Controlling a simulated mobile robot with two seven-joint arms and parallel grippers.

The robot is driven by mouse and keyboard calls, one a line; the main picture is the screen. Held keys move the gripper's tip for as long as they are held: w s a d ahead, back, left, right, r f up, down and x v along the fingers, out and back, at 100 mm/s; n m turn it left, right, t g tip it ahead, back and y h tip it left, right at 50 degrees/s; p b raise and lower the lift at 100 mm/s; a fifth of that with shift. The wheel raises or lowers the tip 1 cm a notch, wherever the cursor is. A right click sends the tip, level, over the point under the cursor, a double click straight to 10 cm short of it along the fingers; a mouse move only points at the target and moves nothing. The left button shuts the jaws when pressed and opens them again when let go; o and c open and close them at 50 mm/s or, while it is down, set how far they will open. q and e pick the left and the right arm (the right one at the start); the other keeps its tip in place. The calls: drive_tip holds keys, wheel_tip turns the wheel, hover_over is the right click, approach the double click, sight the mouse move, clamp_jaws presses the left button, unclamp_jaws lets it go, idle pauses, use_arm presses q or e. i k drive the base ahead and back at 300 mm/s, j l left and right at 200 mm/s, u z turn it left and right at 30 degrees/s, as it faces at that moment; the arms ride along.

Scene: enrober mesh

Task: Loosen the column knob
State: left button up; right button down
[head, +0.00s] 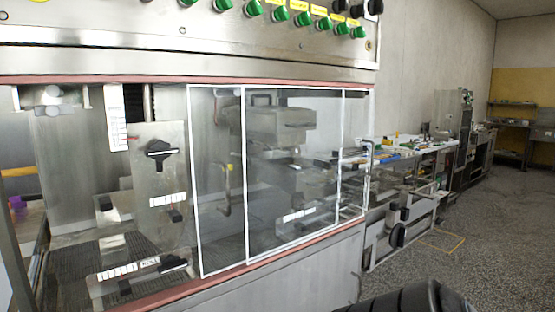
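A black winged knob (160,153) sits on an upright grey metal plate (150,190) inside the machine, left of the glazed panels. It looks like the column knob, though no label names it. Lower on the plate is a small black part (176,214) by a white scale strip. Another black knob (172,264) sits near the bottom by a second scale strip (117,272). Neither gripper shows; only a dark rounded part, probably of my arm, shows at the bottom edge.
White-framed clear panels (294,170) cover the middle and right of the machine opening; the left part is open. A metal mesh belt (72,262) lies low inside. Green knobs (280,14) line the panel above. A long bench (410,150) stands right; the floor (490,230) there is clear.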

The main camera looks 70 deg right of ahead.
sight(160, 150)
drive_tip(key=z, duration=2.2)
